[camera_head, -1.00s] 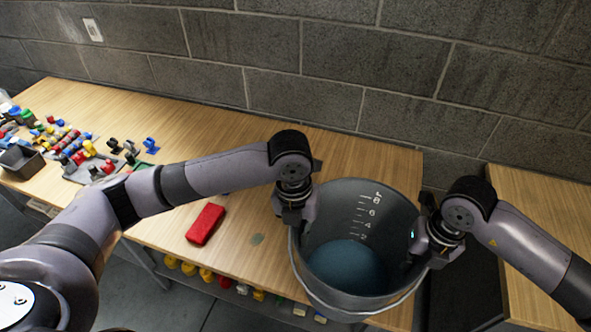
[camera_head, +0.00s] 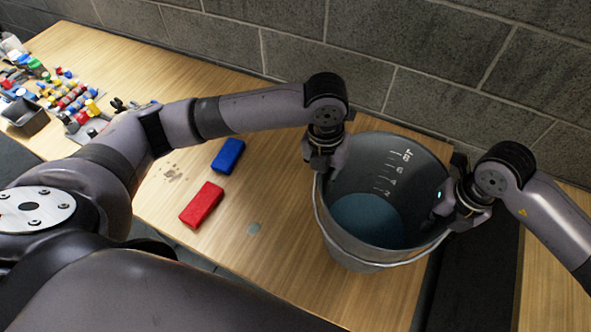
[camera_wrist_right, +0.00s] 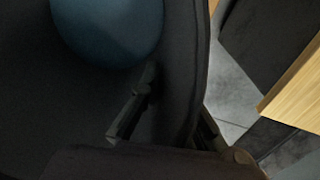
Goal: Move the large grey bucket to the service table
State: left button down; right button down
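The large grey bucket (camera_head: 345,235) has a measuring scale inside and blue at its bottom. It is at the right end of the wooden table (camera_head: 285,290); I cannot tell whether it touches the top. My left gripper (camera_head: 322,165) is at its left rim and seems closed on the wall, with the fingertips partly hidden. My right gripper (camera_head: 455,205) holds the right rim. In the right wrist view, one finger (camera_wrist_right: 130,118) is inside the dark bucket wall and the other is outside. Another wooden surface (camera_head: 553,285), possibly the service table, lies right across a dark gap.
A red block (camera_head: 202,204) and a blue block (camera_head: 228,156) lie left of the bucket. Several small coloured parts and a dark bin (camera_head: 25,117) are at the far left. A block wall (camera_head: 450,60) runs close behind the tables.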

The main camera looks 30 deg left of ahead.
aim_at(423, 235)
pick_arm(q)
jog(key=shift+d, duration=0.25)
pick_arm(e)
jog(key=shift+a, duration=0.25)
